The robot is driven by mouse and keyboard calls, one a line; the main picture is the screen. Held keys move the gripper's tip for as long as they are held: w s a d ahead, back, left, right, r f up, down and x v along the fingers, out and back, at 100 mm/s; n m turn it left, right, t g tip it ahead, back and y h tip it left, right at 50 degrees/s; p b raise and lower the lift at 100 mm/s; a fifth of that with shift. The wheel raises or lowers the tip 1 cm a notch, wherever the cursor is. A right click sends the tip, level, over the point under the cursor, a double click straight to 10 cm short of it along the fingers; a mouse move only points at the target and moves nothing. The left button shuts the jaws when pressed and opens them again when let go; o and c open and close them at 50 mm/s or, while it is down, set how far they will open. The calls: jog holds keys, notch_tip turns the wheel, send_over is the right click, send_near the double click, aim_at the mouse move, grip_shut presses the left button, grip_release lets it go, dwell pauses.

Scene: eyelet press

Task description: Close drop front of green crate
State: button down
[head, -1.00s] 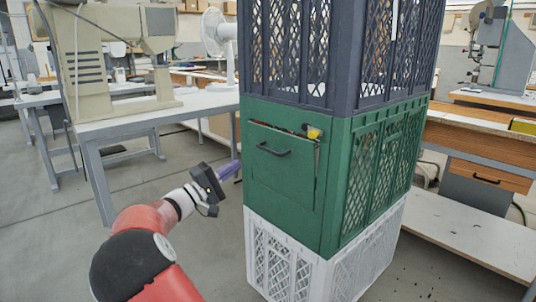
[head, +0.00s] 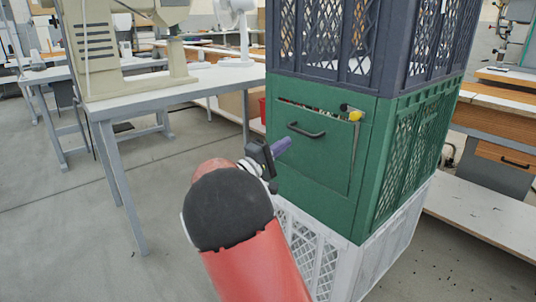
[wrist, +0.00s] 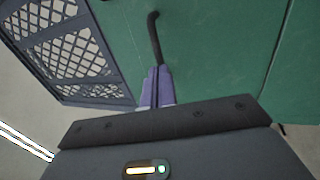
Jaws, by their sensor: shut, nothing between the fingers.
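The green crate (head: 405,150) is the middle one of a stack. Its drop front (head: 305,160) is nearly upright but leans out a little, with a narrow gap along its top edge through which contents show. A dark bar handle (head: 306,131) is on the panel, and a yellow-tipped latch (head: 353,114) sits at its upper right corner. My gripper (head: 282,146) has purple fingers, shut and empty, just in front of the panel, left of and below the handle. In the wrist view the fingers (wrist: 157,88) point at the handle (wrist: 155,38); I cannot tell if they touch the panel.
A dark navy crate (head: 335,45) rests on top of the green one, and a white crate (head: 325,255) stands beneath it. A wooden bench (head: 500,125) is at right. Floor at lower left is clear.

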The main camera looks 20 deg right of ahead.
aim_at(299, 132)
jog(key=shift+x, duration=1.75)
jog(key=shift+w+d+r+g+y+p, duration=0.15)
jog(key=shift+d+r+y+p, duration=0.2)
jog(key=shift+d+p, duration=0.15)
jog(key=shift+w+d+r+g+y+p, duration=0.15)
jog(key=shift+w+d+r+y+p, duration=0.1)
jog(key=shift+d+r+p, duration=0.2)
jog(key=shift+f, duration=0.2)
